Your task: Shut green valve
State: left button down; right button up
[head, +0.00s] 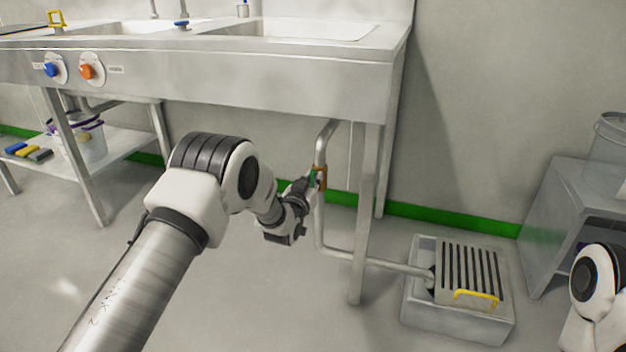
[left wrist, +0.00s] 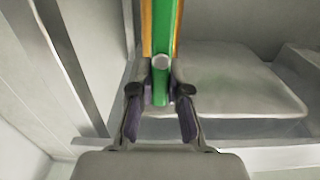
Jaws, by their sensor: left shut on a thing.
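The green valve handle (head: 313,179) shows as a small patch beside its orange-brown body (head: 322,177) on the grey drain pipe (head: 320,223) under the sink. In the left wrist view the green handle (left wrist: 165,32) runs upward from between my fingers, with orange strips on both sides of it. My left gripper (head: 308,186) is shut on the handle, and its fingertips (left wrist: 161,88) flank it. The gripper hides much of the handle in the head view. My right gripper is out of view.
The steel sink bench (head: 260,80) overhangs the valve, with a leg (head: 366,215) just right of the pipe. The pipe runs to a floor drain box (head: 455,328) with a slotted grate (head: 473,268). A grey cabinet (head: 560,220) stands right. Open floor lies left.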

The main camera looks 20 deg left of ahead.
pick_arm(q)
jog(key=shift+d+m, duration=0.1)
jog(key=shift+m, duration=0.2)
jog(key=m+p, duration=0.1)
jog(key=m, duration=0.1)
jog(key=d+m+p, duration=0.1)
jog(key=m, duration=0.1)
jog(key=m+p, duration=0.1)
jog(key=m, duration=0.2)
jog(key=shift+d+f, duration=0.25)
jog(key=shift+d, duration=0.05)
jog(key=m, duration=0.3)
jog(key=f+m+p, duration=0.1)
jog(key=m, duration=0.1)
jog(key=shift+d+m, duration=0.3)
jog(key=shift+d, duration=0.05)
jog(key=m, duration=0.2)
jog(key=f+m, duration=0.1)
jog(key=m, duration=0.1)
jog(key=shift+d+f+m, duration=0.1)
jog(key=shift+d+m, duration=0.05)
jog(key=shift+m, duration=0.15)
jog(key=c, duration=1.1)
grip_release()
jog(key=shift+f, duration=0.1)
jog(key=shift+s, duration=0.1)
